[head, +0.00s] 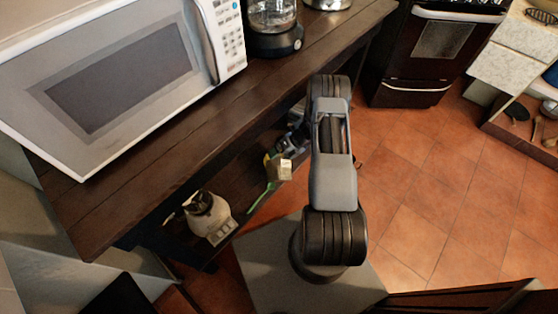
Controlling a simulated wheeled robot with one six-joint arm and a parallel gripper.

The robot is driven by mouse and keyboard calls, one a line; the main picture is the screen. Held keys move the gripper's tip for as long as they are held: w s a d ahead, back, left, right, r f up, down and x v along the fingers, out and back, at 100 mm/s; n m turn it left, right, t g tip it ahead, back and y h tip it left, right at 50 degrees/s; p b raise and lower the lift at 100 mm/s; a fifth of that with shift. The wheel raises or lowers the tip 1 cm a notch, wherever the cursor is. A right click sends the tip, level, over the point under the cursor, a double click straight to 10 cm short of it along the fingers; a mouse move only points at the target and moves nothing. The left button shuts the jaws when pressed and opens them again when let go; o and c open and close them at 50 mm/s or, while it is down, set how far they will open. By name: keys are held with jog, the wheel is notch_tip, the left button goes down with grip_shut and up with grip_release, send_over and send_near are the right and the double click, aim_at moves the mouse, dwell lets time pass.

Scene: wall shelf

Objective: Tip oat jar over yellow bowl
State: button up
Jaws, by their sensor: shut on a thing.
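My gripper (289,144) shows small and partly hidden on the lower shelf, left of my upper arm. It is shut on what looks like the oat jar (285,170), a small pale cream, blocky shape just below it. The jar's tilt and mouth are too small to tell. A small yellow patch touches the left of the pale shape in the picture; I cannot tell whether it is the yellow bowl. No whole bowl is clearly visible.
A green-handled utensil (262,196) and a cream blender-like appliance (208,216) are on the lower shelf. The wooden upper shelf (215,115) overhangs it, bearing a white microwave (120,80) and coffee maker (273,25). Tiled floor (430,190) is clear to the right.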

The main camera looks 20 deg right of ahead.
jog(key=shift+w+d+f+m+g+y+b, duration=0.15)
jog(key=shift+w+f+g+b, duration=0.25)
jog(key=shift+b, duration=0.4)
jog(key=shift+w+d+f+m+g+y+b, duration=0.1)
jog(key=shift+w+f+m+g+y+b, duration=0.15)
jog(key=shift+g+b, duration=0.4)
dwell(2.1)
jog(key=shift+w+b, duration=0.1)
jog(key=shift+b, duration=0.45)
dwell(0.6)
